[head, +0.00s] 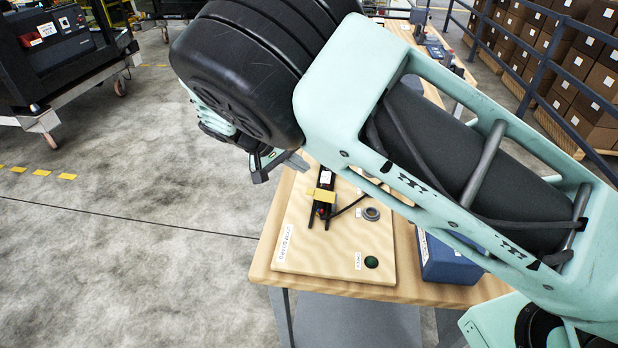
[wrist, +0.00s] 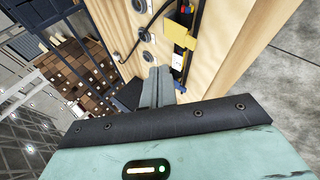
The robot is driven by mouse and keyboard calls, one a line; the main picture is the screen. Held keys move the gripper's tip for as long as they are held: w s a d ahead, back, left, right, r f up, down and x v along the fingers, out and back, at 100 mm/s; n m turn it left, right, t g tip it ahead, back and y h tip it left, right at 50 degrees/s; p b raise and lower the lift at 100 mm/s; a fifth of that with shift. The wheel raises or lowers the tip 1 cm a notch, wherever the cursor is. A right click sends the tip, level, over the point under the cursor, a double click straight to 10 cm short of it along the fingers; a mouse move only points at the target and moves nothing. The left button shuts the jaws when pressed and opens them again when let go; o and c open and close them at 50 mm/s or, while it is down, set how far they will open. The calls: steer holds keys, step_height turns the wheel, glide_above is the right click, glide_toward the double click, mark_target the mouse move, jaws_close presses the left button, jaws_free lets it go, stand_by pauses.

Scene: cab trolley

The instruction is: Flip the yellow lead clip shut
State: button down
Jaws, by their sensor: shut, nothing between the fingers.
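The yellow lead clip (head: 321,195) sits across a black strip-shaped holder (head: 325,178) on a pale wooden board (head: 300,255) in the head view. The clip also shows near the top of the wrist view (wrist: 177,30), where part of it seems to stand out from the holder; how far it is open I cannot tell. My gripper (wrist: 158,73) is shut and empty, its grey fingers together, apart from the clip in the picture. In the head view my gripper (head: 293,160) is at the board's upper left edge, partly hidden by my wrist.
Round grey fittings (head: 371,213) and a dark green button (head: 371,262) are on the board, with a black cable nearby. A blue box (head: 445,262) stands to the right on the wooden table. Open floor lies left of the table.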

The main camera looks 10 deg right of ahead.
steer(key=b+v, duration=0.1)
steer(key=v, duration=0.3)
steer(key=shift+a+r, duration=0.25)
steer(key=shift+a, duration=0.1)
